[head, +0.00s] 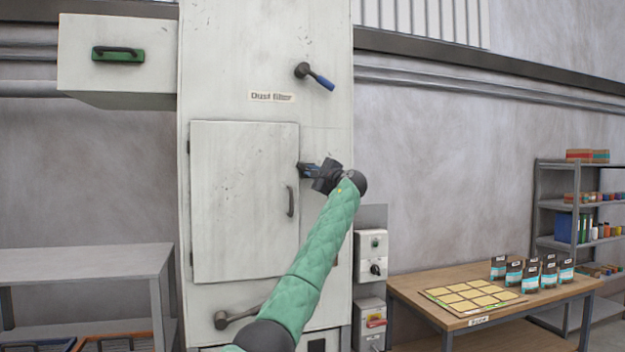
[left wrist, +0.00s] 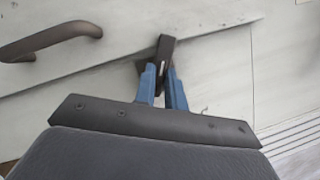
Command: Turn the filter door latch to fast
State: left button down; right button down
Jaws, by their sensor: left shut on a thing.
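The filter door (head: 240,215) is a pale, scuffed panel on the tall machine labelled "Dust filter", and it looks closed. Its latch is at the door's right edge in the head view, mostly hidden by my left gripper (head: 310,170). In the left wrist view the latch (left wrist: 166,48) is a short dark bar lying across the door's edge, between the blue fingertips of my left gripper (left wrist: 162,84). The gripper is shut on it. The door's dark pull handle (head: 291,201) is just below; it also shows in the left wrist view (left wrist: 50,43). My right gripper is not in view.
A blue-tipped lever (head: 315,76) is above the door, and another lever (head: 236,318) is below it. A switch box (head: 372,256) is mounted right of the machine. A wooden table (head: 420,285) with several bags stands at right, a grey bench (head: 85,262) at left.

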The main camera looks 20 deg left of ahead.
pick_arm(q)
jog(key=shift+n+g+h, duration=0.25)
jog(key=shift+n+g, duration=0.2)
jog(key=shift+n, duration=0.9)
jog(key=shift+n+g+h, duration=0.25)
jog(key=shift+n+g, duration=0.2)
jog(key=shift+n, duration=0.9)
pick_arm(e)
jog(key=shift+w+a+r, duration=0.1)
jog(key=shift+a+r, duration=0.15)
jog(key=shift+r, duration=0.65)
pick_arm(q)
jog(key=shift+f, duration=0.15)
jog(key=c, duration=1.5)
grip_release()
jog(key=shift+o, duration=0.2)
jog(key=shift+b, duration=0.3)
